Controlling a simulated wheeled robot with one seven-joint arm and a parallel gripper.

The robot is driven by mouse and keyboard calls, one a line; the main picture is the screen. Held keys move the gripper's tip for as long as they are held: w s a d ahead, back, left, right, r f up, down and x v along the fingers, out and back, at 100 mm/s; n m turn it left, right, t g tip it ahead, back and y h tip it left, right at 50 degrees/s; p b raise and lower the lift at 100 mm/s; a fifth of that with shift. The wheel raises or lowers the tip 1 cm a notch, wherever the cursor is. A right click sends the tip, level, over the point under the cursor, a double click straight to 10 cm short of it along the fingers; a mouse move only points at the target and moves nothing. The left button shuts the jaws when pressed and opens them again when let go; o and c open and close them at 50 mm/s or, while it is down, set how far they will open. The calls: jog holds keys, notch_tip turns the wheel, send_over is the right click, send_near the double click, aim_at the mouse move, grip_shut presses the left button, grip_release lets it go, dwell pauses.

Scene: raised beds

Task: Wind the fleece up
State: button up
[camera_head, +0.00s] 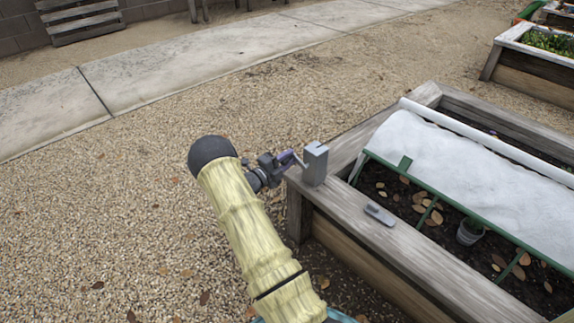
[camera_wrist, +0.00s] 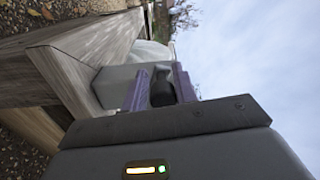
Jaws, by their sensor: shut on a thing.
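The white fleece (camera_head: 455,165) lies over a green frame (camera_head: 450,205) across the raised bed, with dark soil showing along its near side. A white tube (camera_head: 480,134) runs along the fleece's far edge. A grey crank box (camera_head: 315,164) stands on the bed's wooden corner and also shows in the wrist view (camera_wrist: 112,86). My gripper (camera_head: 289,160) is at the box's left side. In the wrist view its purple fingers (camera_wrist: 161,90) are shut on a dark crank handle (camera_wrist: 162,87). The fingers hide part of the handle.
A small grey fitting (camera_head: 380,214) lies on the bed's wooden rim (camera_head: 400,240). A small pot (camera_head: 469,232) and brown leaves are on the soil. Another planted bed (camera_head: 540,65) stands at upper right. Open gravel (camera_head: 110,220) lies left, with a concrete path (camera_head: 150,75) beyond.

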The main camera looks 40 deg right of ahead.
jog(key=m, duration=0.1)
jog(key=r+m+b, duration=0.1)
jog(key=m+b, duration=0.1)
jog(key=m, duration=0.1)
jog(key=shift+s+r, duration=0.3)
jog(key=shift+s, duration=0.1)
jog(key=m+b, duration=0.1)
jog(key=s+m+b, duration=0.1)
jog(key=shift+r+m+g, duration=0.3)
jog(key=shift+m, duration=0.1)
jog(key=s+m+b, duration=0.1)
jog(key=m+b, duration=0.2)
jog(key=b, duration=0.2)
jog(key=shift+s+d+r+m, duration=0.15)
jog(key=shift+s+r+m, duration=0.15)
jog(key=shift+s+m, duration=0.1)
jog(key=s+m+b, duration=0.1)
jog(key=m+b, duration=0.1)
jog(key=b, duration=0.1)
jog(key=m+b, duration=0.1)
jog(key=b, duration=0.1)
jog(key=shift+s+r+m+b, duration=0.15)
jog(key=shift+s+m+b, duration=0.2)
jog(key=shift+m+b, duration=0.05)
jog(key=shift+s+r+b, duration=0.1)
jog(key=shift+s+b, duration=0.15)
jog(key=shift+b, duration=0.1)
jog(key=shift+m, duration=0.3)
